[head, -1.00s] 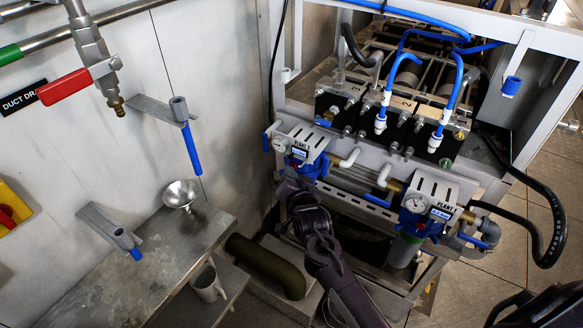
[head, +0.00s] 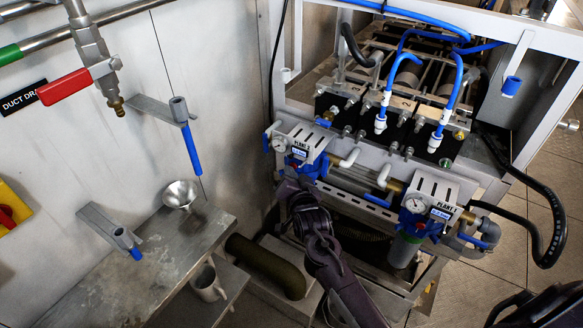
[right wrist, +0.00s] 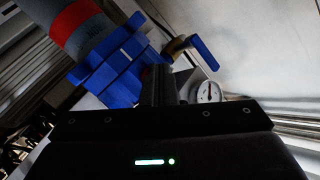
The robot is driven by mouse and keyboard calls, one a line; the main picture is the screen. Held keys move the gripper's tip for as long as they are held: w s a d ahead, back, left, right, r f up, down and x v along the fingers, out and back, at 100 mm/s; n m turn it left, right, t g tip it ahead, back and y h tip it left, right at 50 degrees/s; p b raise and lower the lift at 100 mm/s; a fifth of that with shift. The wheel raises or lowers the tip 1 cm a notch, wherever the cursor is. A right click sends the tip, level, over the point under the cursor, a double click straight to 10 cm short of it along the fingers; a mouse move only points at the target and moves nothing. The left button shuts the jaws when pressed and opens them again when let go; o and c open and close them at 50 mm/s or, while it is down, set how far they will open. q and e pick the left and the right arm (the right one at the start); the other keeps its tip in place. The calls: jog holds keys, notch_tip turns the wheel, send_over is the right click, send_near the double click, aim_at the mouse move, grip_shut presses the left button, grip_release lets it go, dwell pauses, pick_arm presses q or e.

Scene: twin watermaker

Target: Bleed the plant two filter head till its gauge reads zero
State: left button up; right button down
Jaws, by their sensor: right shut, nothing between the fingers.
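The left filter head (head: 302,165), a blue body under a white bracket with a PLANT label, is on the frame's front. I take it to be plant two; its number is too small to be sure of. A blue lever (right wrist: 204,52) on a brass fitting is near the gauge there. My right gripper (head: 287,186) is shut and empty, close below the head; its fingers (right wrist: 160,82) overlap the blue body in the wrist view, so contact is unclear. My left gripper is out of view.
A second filter head (head: 428,222) with its own gauge (head: 416,204) is to the right. A steel bench (head: 130,265) with a funnel (head: 180,194) stands left. A dark green pipe (head: 265,266) lies below. Black hose (head: 550,225) loops at the right.

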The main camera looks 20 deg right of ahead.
dwell(0.8)
jog(key=shift+s+a+p, duration=0.35)
jog(key=shift+s+a, duration=0.2)
jog(key=shift+a, duration=0.1)
jog(key=shift+a, duration=0.1)
jog(key=s+a+p, duration=0.1)
jog(key=a, duration=0.1)
jog(key=s+a, duration=0.1)
jog(key=s, duration=0.1)
jog(key=shift+a+p, duration=0.35)
jog(key=shift+a, duration=0.05)
